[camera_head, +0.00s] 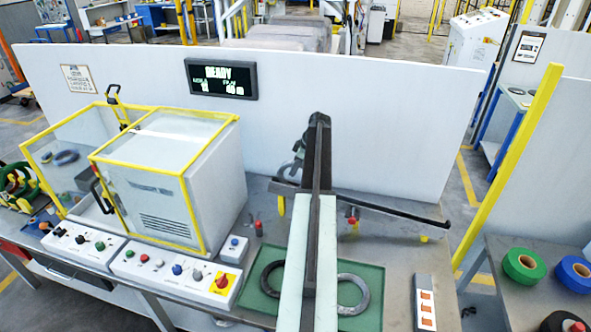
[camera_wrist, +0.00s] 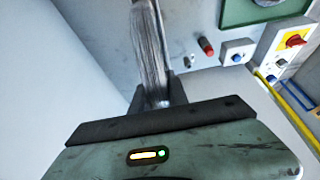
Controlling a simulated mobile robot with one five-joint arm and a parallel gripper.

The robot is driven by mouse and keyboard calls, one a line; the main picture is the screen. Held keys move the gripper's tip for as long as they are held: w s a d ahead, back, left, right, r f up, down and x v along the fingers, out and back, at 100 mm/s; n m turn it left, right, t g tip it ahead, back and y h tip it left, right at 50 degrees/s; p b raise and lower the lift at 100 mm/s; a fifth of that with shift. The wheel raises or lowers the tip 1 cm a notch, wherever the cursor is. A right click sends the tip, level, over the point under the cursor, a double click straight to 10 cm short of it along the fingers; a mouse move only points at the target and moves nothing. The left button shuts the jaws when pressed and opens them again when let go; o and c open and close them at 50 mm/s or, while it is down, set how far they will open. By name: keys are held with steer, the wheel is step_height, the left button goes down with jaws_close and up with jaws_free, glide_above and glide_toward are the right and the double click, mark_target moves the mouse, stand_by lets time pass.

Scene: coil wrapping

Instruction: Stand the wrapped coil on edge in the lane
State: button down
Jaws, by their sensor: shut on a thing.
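A grey, streaked coil (camera_wrist: 150,50) shows edge-on in the wrist view, rising from between the dark fingers of my gripper (camera_wrist: 157,92). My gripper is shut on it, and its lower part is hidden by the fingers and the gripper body. In the head view my arm runs up the middle of the bench and hides most of the gripper and the coil. A long dark bar (camera_head: 395,213) with yellow feet crosses the bench behind my arm. I cannot tell whether it is part of the lane, or whether the coil touches anything.
A yellow-framed machine (camera_head: 170,180) and control panels (camera_head: 172,270) stand left. A white wall (camera_head: 400,130) closes the back. Green tape (camera_head: 524,265) lies on a right-hand table.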

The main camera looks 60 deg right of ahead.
steer(key=shift+f+b, duration=0.3)
steer(key=shift+f, duration=0.4)
steer(key=shift+f+b, duration=0.6)
steer(key=c, duration=1.2)
jaws_free()
steer(key=shift+r, duration=0.1)
steer(key=p+v, duration=0.7)
steer(key=v, duration=0.1)
steer(key=shift+w+a+p, duration=0.1)
steer(key=shift+a+p, duration=0.05)
steer(key=shift+p, duration=0.15)
